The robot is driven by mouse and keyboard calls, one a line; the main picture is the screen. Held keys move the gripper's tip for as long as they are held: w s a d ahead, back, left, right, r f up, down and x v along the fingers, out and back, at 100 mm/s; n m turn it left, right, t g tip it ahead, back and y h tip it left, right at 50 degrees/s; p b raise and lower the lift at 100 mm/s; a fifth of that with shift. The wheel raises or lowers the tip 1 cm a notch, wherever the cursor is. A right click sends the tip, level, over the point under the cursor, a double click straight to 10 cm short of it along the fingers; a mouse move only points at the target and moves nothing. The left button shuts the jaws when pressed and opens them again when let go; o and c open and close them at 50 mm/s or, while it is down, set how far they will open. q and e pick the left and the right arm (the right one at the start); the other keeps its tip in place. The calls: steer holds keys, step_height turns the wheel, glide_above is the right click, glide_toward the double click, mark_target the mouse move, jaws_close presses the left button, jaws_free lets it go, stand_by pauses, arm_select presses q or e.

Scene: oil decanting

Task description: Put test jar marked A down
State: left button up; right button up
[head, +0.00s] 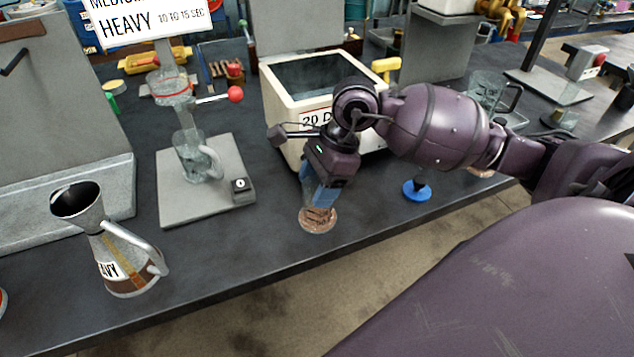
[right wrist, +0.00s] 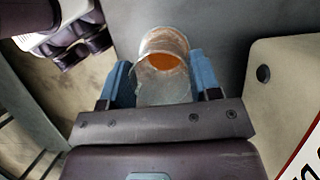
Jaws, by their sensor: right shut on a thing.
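My right gripper (head: 318,197) reaches down over the front of the bench, its blue fingers shut on a small glass jar (head: 318,216). In the right wrist view the jar (right wrist: 163,62) sits between the two fingers (right wrist: 165,85), its open mouth showing and orange-brown at the bottom. In the head view the gripper hides the jar's upper part, and its lower end looks brown and round near the bench top. I cannot tell whether it touches the bench. No letter A is readable on it. My left gripper is not in view.
A cream bath marked 20 (head: 292,150) stands close behind the gripper. A blue disc with a dark knob (head: 417,190) lies to its right. A grey stand plate (head: 190,205) with glassware and a metal can (head: 125,262) are left. The dark bench (head: 235,235) is bare between plate and jar.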

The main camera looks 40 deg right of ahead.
steer(key=o, duration=1.3)
steer(key=shift+f, duration=0.1)
steer(key=v, duration=1.2)
steer(key=shift+p, duration=0.35)
steer(key=shift+s, duration=0.15)
